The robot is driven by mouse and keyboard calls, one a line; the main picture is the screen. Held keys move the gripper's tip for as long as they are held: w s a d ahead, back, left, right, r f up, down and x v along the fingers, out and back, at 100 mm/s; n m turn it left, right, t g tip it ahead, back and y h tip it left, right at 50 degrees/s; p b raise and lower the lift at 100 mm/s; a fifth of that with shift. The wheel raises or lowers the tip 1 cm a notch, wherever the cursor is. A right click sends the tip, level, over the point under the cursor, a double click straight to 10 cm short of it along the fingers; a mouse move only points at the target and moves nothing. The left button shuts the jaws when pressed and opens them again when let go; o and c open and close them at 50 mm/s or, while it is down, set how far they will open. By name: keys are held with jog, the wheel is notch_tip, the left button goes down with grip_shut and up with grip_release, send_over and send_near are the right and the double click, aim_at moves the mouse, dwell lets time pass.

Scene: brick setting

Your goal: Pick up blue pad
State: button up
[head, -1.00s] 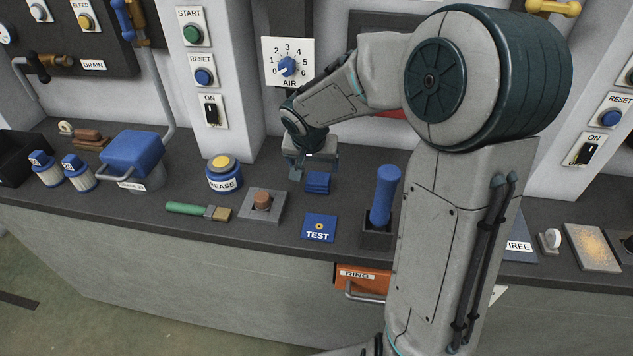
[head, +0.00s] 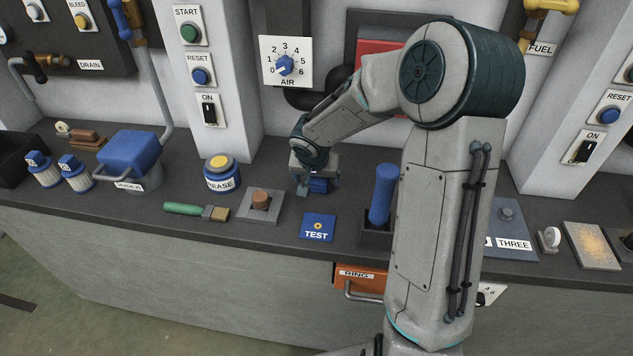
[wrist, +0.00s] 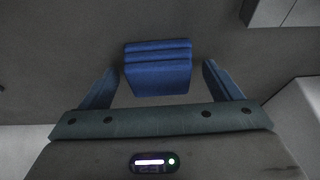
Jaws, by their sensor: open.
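The blue pad (head: 319,185) is a small ribbed blue block on the dark counter, behind the blue TEST plate. In the wrist view the blue pad (wrist: 157,68) lies between the two fingers with a gap on each side. My gripper (head: 317,188) is over it and partly hides it in the head view. In the wrist view my gripper (wrist: 160,84) is open, its fingers either side of the pad and apart from it.
The blue TEST plate (head: 318,227) lies in front. A grey block with a brown knob (head: 261,203) is to the left, and a blue handle in a dark holder (head: 383,195) to the right. The grease pot (head: 222,174) and a green-handled brush (head: 190,209) are further left.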

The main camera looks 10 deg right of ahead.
jog(key=c, duration=1.1)
notch_tip(320, 180, up, 10)
jog(key=shift+r+p, duration=0.1)
jog(key=shift+p, duration=0.6)
jog(key=o, duration=0.5)
jog(key=shift+c, duration=0.2)
jog(key=c, duration=0.4)
jog(key=shift+o, duration=0.2)
jog(key=shift+a, duration=0.1)
